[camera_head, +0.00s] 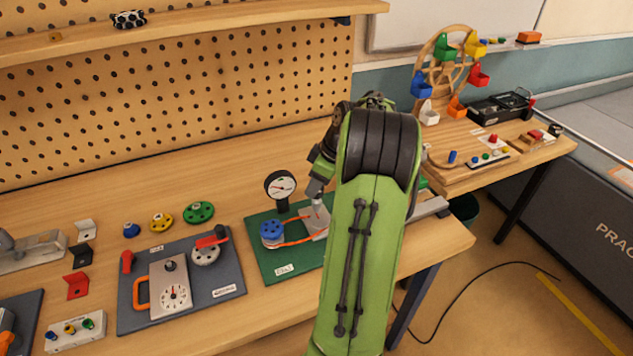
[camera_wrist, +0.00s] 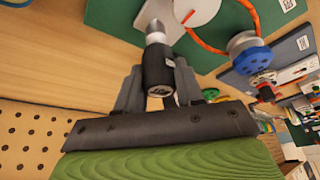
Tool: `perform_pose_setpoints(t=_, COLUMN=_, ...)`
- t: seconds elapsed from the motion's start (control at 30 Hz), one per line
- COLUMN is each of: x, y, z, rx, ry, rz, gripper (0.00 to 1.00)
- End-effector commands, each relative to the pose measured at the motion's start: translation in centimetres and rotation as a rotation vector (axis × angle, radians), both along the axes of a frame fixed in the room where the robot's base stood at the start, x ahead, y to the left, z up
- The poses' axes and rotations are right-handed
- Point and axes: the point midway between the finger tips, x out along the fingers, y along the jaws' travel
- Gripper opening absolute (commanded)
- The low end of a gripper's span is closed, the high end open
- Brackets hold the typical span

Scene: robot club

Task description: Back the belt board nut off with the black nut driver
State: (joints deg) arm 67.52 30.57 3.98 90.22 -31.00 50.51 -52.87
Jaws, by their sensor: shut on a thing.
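The belt board (camera_head: 262,265) is a green base on the workbench, with a blue pulley (camera_head: 272,232), an orange belt (camera_head: 297,241) and a grey plate (camera_head: 309,221). My gripper (camera_head: 318,189) is over the plate. In the wrist view my gripper (camera_wrist: 160,88) is shut on the black nut driver (camera_wrist: 158,68), gripped between both fingers. Its metal socket (camera_wrist: 155,33) points at the grey plate (camera_wrist: 165,14). The nut is not visible; I cannot tell whether the socket sits on it. The blue pulley also shows in the wrist view (camera_wrist: 252,58). My arm hides the board's right part.
A round dial gauge (camera_head: 280,186) stands at the board's back edge, close left of my gripper. A dark grey board (camera_head: 228,291) with a timer and levers lies to the left. The pegboard (camera_head: 230,80) rises behind.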

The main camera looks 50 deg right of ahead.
Motion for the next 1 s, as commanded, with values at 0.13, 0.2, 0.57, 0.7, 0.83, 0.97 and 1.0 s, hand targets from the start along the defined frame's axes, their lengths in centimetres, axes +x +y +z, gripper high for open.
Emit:
perform_pose_setpoints(t=0.13, x=0.03, y=0.04, z=-0.01, rx=0.000, ry=0.000, rz=0.000, gripper=0.10)
perform_pose_setpoints(t=0.2, x=0.03, y=0.03, z=-0.04, rx=0.000, ry=0.000, rz=0.000, gripper=0.10)
perform_pose_setpoints(t=0.57, x=0.02, y=0.04, z=-0.33, rx=0.000, ry=0.000, rz=0.000, gripper=0.10)
perform_pose_setpoints(t=0.7, x=0.00, y=0.03, z=-0.63, rx=0.000, ry=0.000, rz=0.000, gripper=0.10)
perform_pose_setpoints(t=0.83, x=0.00, y=0.04, z=-0.70, rx=0.000, ry=0.000, rz=0.000, gripper=0.10)
perform_pose_setpoints(t=0.97, x=0.01, y=0.03, z=-0.66, rx=0.000, ry=0.000, rz=0.000, gripper=0.10)
perform_pose_setpoints(t=1.0, x=0.01, y=0.03, z=-0.66, rx=0.000, ry=0.000, rz=0.000, gripper=0.10)
